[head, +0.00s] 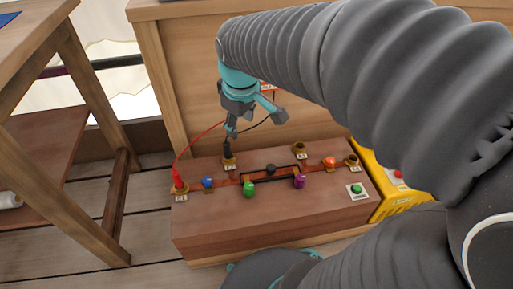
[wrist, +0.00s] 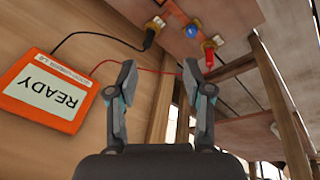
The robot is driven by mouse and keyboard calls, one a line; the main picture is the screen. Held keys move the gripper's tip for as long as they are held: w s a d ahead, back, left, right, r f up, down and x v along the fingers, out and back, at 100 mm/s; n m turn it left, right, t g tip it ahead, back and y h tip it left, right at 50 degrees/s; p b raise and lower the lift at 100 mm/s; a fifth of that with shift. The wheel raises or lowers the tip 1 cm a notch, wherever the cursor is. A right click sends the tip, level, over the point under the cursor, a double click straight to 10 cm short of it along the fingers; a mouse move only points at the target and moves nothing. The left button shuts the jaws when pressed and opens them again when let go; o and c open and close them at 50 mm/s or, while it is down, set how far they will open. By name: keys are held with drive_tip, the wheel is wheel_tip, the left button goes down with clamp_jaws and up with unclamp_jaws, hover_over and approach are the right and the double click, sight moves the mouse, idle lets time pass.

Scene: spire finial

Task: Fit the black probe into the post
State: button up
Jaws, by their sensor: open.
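The black probe (head: 227,148) stands upright at a labelled brass post (head: 229,162) on the wooden box; its tip appears to be in the post, but how deep I cannot tell. The probe also shows in the wrist view (wrist: 149,38), with its black cable running to an orange meter (wrist: 45,92) that reads READY. My gripper (head: 256,123) is open and empty, just above and behind the probe in the head view. In the wrist view its two fingers (wrist: 159,78) are spread wide, with no object between the tips.
The red probe (head: 177,181) stands at the box's left post. Two other brass posts (head: 300,148) (head: 352,160) look empty. Coloured knobs and a green button (head: 356,189) sit on the wooden box (head: 260,222). A yellow case (head: 400,200) stands right; a wooden table (head: 75,70) is left.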

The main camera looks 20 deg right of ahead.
drive_tip(key=s+m+t, duration=0.2)
drive_tip(key=s+m, duration=0.4)
drive_tip(key=s, duration=0.7)
drive_tip(key=shift+r+m, duration=0.3)
drive_tip(key=shift+r, duration=0.15)
drive_tip(key=shift+a, duration=0.1)
